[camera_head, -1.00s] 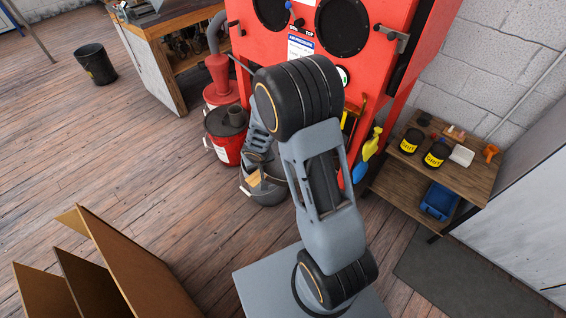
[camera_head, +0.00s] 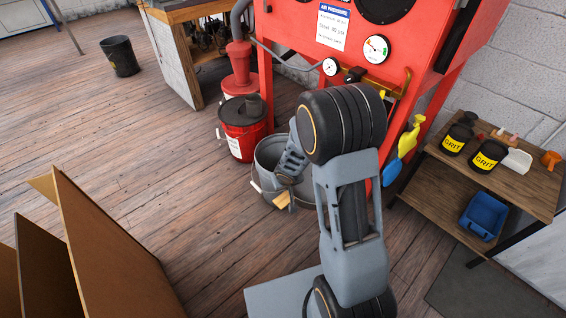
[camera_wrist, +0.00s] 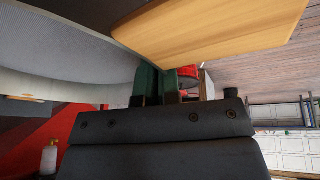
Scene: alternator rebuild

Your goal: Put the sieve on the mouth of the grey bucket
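The grey bucket (camera_head: 268,185) stands on the floor in front of the red cabinet. My gripper (camera_head: 287,180) is over its right front side and hides part of its mouth. The sieve shows a tan wooden handle (camera_head: 282,201) just below my gripper. In the wrist view the handle (camera_wrist: 220,30) is large and close, with fine grey mesh and a pale curved rim (camera_wrist: 60,82) to its left. I cannot tell whether the sieve touches the bucket.
A red bucket (camera_head: 243,128) stands just behind the grey one, close to the red cabinet (camera_head: 400,95). A shelf (camera_head: 520,185) with grit jars and a blue bin is at right. Open cardboard (camera_head: 95,250) is at lower left.

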